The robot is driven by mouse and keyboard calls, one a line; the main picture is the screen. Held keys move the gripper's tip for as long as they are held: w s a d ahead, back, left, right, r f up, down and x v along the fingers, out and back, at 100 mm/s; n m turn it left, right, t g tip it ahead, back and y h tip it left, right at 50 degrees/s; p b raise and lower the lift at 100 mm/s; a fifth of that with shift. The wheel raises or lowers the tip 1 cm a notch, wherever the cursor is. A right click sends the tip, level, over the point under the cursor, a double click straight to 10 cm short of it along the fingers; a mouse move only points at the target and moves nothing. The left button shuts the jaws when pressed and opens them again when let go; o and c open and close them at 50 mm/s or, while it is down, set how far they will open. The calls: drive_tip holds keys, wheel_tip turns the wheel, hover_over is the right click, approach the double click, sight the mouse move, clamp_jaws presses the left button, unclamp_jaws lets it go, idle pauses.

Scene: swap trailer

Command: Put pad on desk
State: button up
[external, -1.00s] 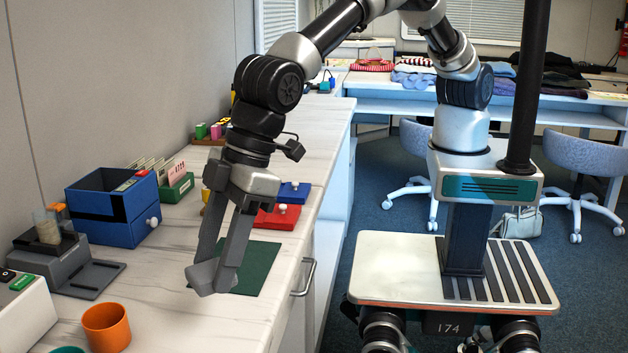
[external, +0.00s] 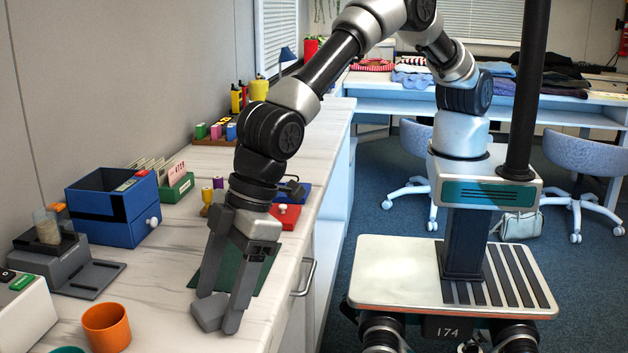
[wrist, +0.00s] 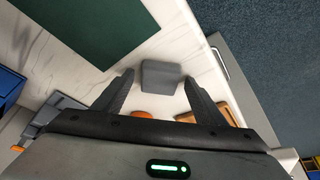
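A grey block-like pad (external: 207,313) is at my fingertips on the near part of the white desk (external: 165,295), in front of the dark green mat (external: 232,268). In the wrist view the pad (wrist: 162,76) shows between and just beyond the two fingertips, with narrow gaps at its sides. My gripper (external: 219,318) points down and is open around the pad. The wrist view also shows my gripper (wrist: 159,78). The pad's underside is hidden, so its contact with the desk is hard to judge.
An orange cup (external: 107,326) stands at the near left. A blue drawer box (external: 110,206), a grey device (external: 62,255) and a red box (external: 284,217) stand further back. The desk's front edge with a handle (external: 304,277) is close on the right. White desk lies bare left of the mat.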

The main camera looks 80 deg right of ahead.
drive_tip(key=shift+r, duration=0.1)
drive_tip(key=shift+r, duration=0.3)
drive_tip(key=p+v, duration=0.2)
drive_tip(key=v, duration=1)
drive_tip(key=w+d+r+m, duration=0.1)
drive_tip(key=w+d+r, duration=0.1)
drive_tip(key=d+r, duration=0.5)
drive_tip(key=w+d+r+m+t, duration=0.1)
drive_tip(key=w+d+r+m, duration=0.1)
drive_tip(key=d, duration=0.9)
drive_tip(key=w+d+r+m, duration=0.1)
drive_tip(key=w+d+r, duration=0.1)
drive_tip(key=d+r, duration=0.5)
drive_tip(key=s+d+r+m+t+h, duration=0.1)
drive_tip(key=s+d, duration=0.3)
drive_tip(key=d, duration=0.6)
drive_tip(key=s+d+r+m+h, duration=0.15)
drive_tip(key=s+d, duration=0.25)
drive_tip(key=d, duration=0.6)
drive_tip(key=s+d+f+m, duration=0.2)
drive_tip(key=s+d+f, duration=0.1)
drive_tip(key=s+d, duration=0.6)
drive_tip(key=shift+s+d+f+h, duration=0.25)
drive_tip(key=shift+s+h, duration=0.1)
drive_tip(key=shift+s, duration=0.45)
